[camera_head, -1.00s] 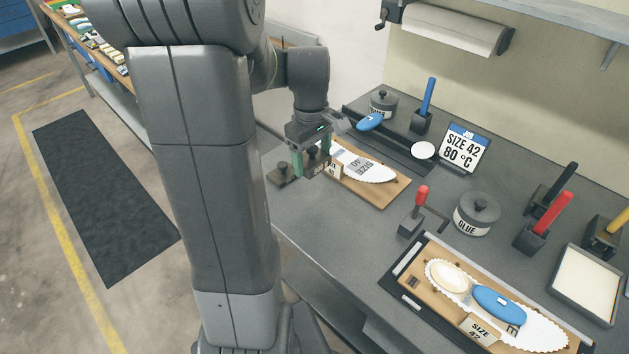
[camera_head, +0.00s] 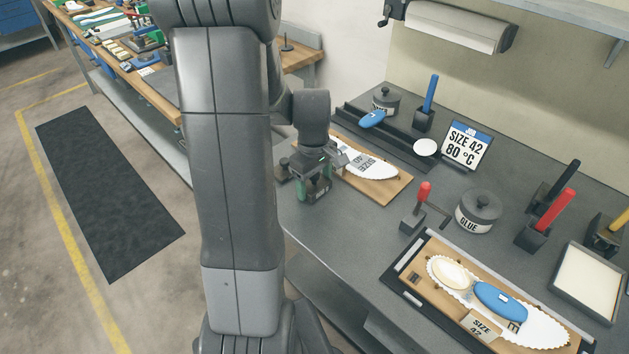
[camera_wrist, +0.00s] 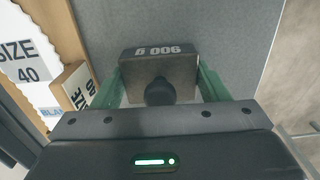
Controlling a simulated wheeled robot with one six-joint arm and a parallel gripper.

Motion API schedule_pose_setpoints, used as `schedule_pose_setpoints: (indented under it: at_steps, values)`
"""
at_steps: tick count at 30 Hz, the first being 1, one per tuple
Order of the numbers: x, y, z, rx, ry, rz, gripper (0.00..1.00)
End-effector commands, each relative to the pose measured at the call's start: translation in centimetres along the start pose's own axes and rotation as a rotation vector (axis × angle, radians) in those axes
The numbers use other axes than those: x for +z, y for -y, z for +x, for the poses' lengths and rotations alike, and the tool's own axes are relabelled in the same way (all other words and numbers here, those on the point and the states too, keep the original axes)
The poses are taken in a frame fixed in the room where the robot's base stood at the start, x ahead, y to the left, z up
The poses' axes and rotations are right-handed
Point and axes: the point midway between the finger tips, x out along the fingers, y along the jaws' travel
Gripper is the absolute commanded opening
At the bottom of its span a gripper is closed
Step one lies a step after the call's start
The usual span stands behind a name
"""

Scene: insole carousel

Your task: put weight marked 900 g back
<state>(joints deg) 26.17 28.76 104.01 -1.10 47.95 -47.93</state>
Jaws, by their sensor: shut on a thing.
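The weight marked 900 g (camera_wrist: 160,68) is a dark block with a round knob. In the wrist view it sits between the green fingers of my gripper (camera_wrist: 158,84), its marking upside down. In the head view my gripper (camera_head: 315,188) is at the left end of the grey bench, pointing down and shut on the weight. The weight is mostly hidden there, and I cannot tell whether it touches the bench. Another dark weight (camera_head: 283,165) stands just left of my gripper at the bench's edge.
A wooden board (camera_head: 385,195) with a white size 40 insole (camera_head: 368,165) lies right of my gripper. Farther right are a red-handled clamp (camera_head: 421,200), a glue pot (camera_head: 478,212) and a size 42 board (camera_head: 425,275). The bench's front strip is clear.

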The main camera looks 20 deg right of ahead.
Motion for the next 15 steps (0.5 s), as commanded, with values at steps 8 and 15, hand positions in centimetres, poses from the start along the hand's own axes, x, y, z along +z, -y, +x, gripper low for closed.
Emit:
schedule_pose_setpoints:
  at_steps: [8, 15]
  values:
    - [-0.01, 0.00, 0.27, 0.000, 0.000, 0.000, 0.86]
    - [-0.01, 0.00, 0.26, 0.000, 0.000, 0.000, 0.90]
